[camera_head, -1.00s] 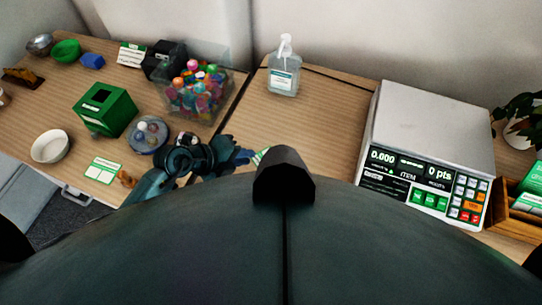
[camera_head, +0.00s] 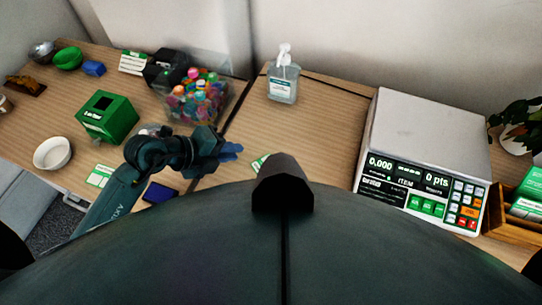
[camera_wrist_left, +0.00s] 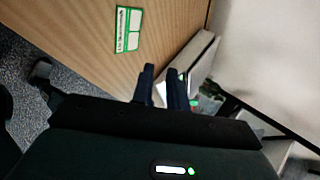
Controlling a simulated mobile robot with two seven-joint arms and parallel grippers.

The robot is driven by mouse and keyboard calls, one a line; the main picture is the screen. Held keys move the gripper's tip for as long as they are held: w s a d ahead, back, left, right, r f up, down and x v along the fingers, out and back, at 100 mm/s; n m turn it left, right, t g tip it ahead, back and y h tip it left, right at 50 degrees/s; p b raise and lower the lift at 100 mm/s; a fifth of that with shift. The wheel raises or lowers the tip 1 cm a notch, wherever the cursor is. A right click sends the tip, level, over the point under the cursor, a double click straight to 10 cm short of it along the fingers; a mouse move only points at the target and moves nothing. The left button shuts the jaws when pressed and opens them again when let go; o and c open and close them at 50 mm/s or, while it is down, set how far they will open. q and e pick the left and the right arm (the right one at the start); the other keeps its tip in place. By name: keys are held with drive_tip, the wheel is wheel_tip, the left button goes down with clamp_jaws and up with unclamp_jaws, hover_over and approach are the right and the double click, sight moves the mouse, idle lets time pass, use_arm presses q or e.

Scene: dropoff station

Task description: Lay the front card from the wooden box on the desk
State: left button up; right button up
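The wooden box (camera_head: 500,224) stands at the right edge of the head view, partly cut off. Green and white cards (camera_head: 527,207) stand in it; which is the front one is hard to tell. My left gripper (camera_head: 230,151) is over the left part of the desk (camera_head: 318,125), far from the box. In the left wrist view its two dark fingers (camera_wrist_left: 161,88) are apart, with nothing seen held between them. My right gripper is not in view.
A white scale (camera_head: 432,130) stands between my left gripper and the box. A sanitizer bottle (camera_head: 283,82), a tub of colourful items (camera_head: 197,98) and a green box (camera_head: 107,117) stand farther back. A green-white card (camera_wrist_left: 128,28) lies flat on the desk.

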use_arm(q)
wheel_tip(320, 180, up, 6)
drive_tip(key=s+d+n+t+h, duration=0.2)
drive_tip(key=n+t+h, duration=0.2)
drive_tip(key=n+t, duration=0.55)
drive_tip(key=s+a+f+n+g+y, duration=0.2)
drive_tip(key=s+a+f+n+y, duration=0.1)
drive_tip(key=f+n, duration=0.5)
drive_tip(key=s+a+f+n+g+y, duration=0.3)
drive_tip(key=s+f+n+y, duration=0.3)
drive_tip(key=f+n, duration=0.2)
drive_tip(key=shift+s+a+f+n, duration=0.35)
drive_tip(key=shift+a+f, duration=0.2)
drive_tip(key=shift+f, duration=0.15)
drive_tip(key=shift+a+g+y, duration=0.1)
drive_tip(key=shift+g+y, duration=0.15)
drive_tip(key=shift+y, duration=0.05)
